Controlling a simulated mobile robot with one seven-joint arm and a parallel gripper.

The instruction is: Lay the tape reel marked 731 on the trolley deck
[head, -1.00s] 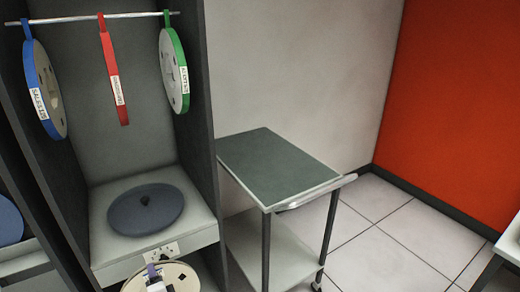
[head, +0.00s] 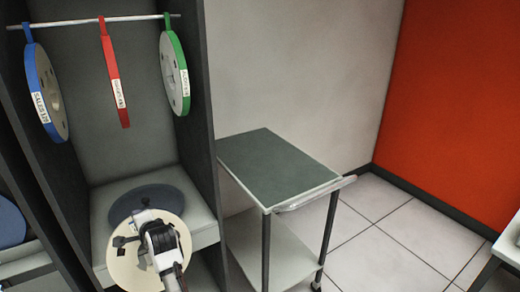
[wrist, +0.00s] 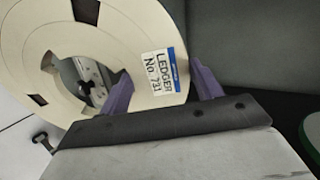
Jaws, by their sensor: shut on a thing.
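My gripper (head: 153,236) is shut on the tape reel marked 731 (head: 126,268), a cream disc. In the wrist view the purple fingers (wrist: 162,92) pinch the reel's rim (wrist: 130,25) beside its "LEDGER No. 731" label (wrist: 158,72). In the head view the reel is in front of the drive shelf and hides part of it. The trolley (head: 325,190) stands to the right of the cabinet. Its green deck (head: 275,168) is bare, and the reel is apart from it, to its left.
Blue (head: 44,92), red (head: 114,82) and green (head: 176,74) rimmed reels hang from a rail (head: 90,19). A dark blue disc (head: 150,194) lies on the cabinet shelf (head: 198,222). The cabinet's side wall (head: 200,120) stands between the reel and the trolley. Tiled floor right of the trolley is clear.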

